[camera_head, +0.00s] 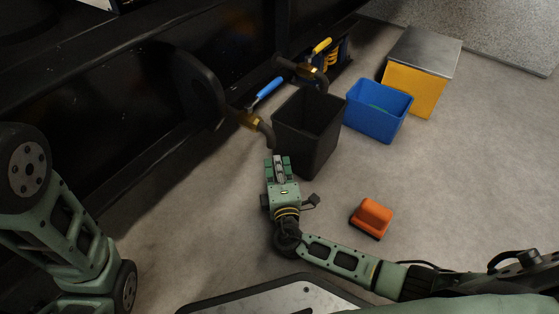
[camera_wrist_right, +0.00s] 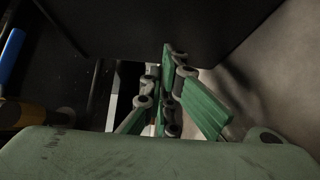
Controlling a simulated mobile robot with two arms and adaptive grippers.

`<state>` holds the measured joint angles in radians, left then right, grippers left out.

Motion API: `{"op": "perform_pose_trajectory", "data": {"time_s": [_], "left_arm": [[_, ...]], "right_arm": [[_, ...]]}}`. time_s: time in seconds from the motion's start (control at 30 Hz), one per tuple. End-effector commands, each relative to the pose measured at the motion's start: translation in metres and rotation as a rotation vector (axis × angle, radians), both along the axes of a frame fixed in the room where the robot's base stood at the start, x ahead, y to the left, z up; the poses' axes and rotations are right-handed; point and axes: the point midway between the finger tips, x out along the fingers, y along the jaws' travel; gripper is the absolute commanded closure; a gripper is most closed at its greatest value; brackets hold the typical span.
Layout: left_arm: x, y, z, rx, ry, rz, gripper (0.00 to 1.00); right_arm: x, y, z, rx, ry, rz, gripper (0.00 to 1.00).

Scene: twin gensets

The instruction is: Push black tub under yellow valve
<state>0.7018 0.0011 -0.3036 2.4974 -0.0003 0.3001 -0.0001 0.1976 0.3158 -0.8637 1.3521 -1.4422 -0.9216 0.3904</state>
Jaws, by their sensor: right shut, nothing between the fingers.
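The black tub (camera_head: 308,133) stands upright on the floor beside the black machine. It sits near the blue-handled valve (camera_head: 262,95), to the right of its spout. The yellow-handled valve (camera_head: 314,58) is farther back along the machine, behind the tub. My right gripper (camera_head: 278,160) is shut and empty, low at the near side of the tub. In the right wrist view the gripper's green fingers (camera_wrist_right: 168,100) point at the dark tub wall (camera_wrist_right: 150,30); I cannot tell whether they touch it. My left arm shows at the left edge, but its gripper is not visible.
A blue bin (camera_head: 378,112) stands just right of the tub, with a yellow box with a grey lid (camera_head: 424,75) behind it. An orange object (camera_head: 372,217) lies on the floor to the right of my right arm. Open floor lies at the right.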

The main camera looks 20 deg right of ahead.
Motion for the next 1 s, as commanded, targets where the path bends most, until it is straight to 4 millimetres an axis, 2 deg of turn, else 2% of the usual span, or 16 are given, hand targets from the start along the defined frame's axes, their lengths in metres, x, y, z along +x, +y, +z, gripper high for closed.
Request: {"op": "perform_pose_trajectory", "data": {"time_s": [0.33,0.7,1.0], "left_arm": [[-0.003,0.002,0.0,-0.004,-0.005,0.001,1.0],[-0.003,0.002,-0.001,-0.004,-0.005,0.001,1.0],[0.0,0.002,0.0,-0.004,0.001,0.002,1.0]], "right_arm": [[0.001,-0.001,0.0,0.0,0.0,0.0,1.0],[0.041,-0.055,0.0,-0.001,-0.001,-0.001,1.0],[0.044,-0.061,0.0,0.001,0.0,-0.001,1.0]]}}
